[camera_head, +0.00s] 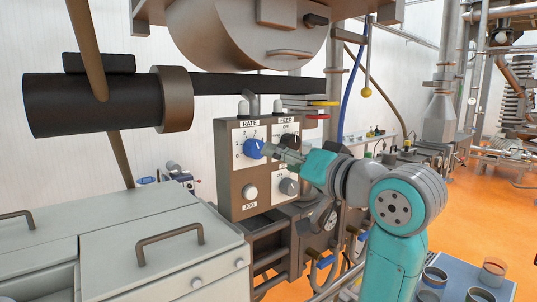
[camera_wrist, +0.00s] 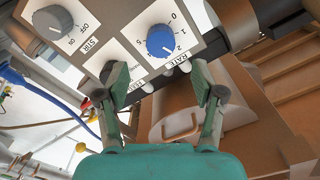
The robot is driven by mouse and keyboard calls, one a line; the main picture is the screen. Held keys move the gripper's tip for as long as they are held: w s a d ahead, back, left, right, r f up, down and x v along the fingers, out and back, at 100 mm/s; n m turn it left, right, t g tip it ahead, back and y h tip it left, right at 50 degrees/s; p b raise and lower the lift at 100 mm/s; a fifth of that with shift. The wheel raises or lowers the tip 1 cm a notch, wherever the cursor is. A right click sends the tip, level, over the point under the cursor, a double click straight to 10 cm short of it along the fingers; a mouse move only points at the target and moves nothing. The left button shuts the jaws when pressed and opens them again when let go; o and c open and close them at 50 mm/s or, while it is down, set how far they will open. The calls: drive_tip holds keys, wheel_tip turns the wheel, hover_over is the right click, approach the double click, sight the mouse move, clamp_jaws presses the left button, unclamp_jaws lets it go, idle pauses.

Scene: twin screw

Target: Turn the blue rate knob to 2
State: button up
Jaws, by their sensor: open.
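The blue rate knob (camera_head: 254,148) sits on the white RATE panel at the upper left of the brown control box (camera_head: 228,178). In the wrist view the blue knob (camera_wrist: 161,41) is at top centre, beside printed numbers 0, 1 and 2. A pale mark shows on its lower right, toward the 2 side, but its exact setting is hard to read. My gripper (camera_wrist: 160,82) is open and empty, its two pads wide apart. The knob appears beyond the fingertips, not visibly touched by either. In the head view my gripper (camera_head: 272,151) is close to the knob's right side.
The FEED panel's dark knob (camera_head: 290,140) is behind my fingers; the grey STIR knob (camera_head: 289,187) and pale JOG button (camera_head: 250,191) are below. The STIR knob (camera_wrist: 53,22) also shows in the wrist view. A dark barrel (camera_head: 95,103) passes above the box; a grey cabinet (camera_head: 120,235) stands left.

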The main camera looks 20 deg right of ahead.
drive_tip(key=shift+v, duration=1.8)
wheel_tip(320, 180, down, 29)
drive_tip(key=m+h, duration=0.3)
drive_tip(key=s+a+f+h, duration=0.2)
drive_tip(key=s+f, duration=1.1)
drive_tip(key=f, duration=0.2)
drive_tip(key=s+a+f+n+g, duration=0.1)
drive_tip(key=s+f+n, duration=0.2)
drive_tip(key=s, duration=1.1)
drive_tip(key=s+f+n+g, duration=0.1)
drive_tip(key=s+f+n, duration=0.2)
drive_tip(key=s, duration=1.2)
drive_tip(key=shift+a+h, duration=0.3)
drive_tip(key=shift+a, duration=0.1)
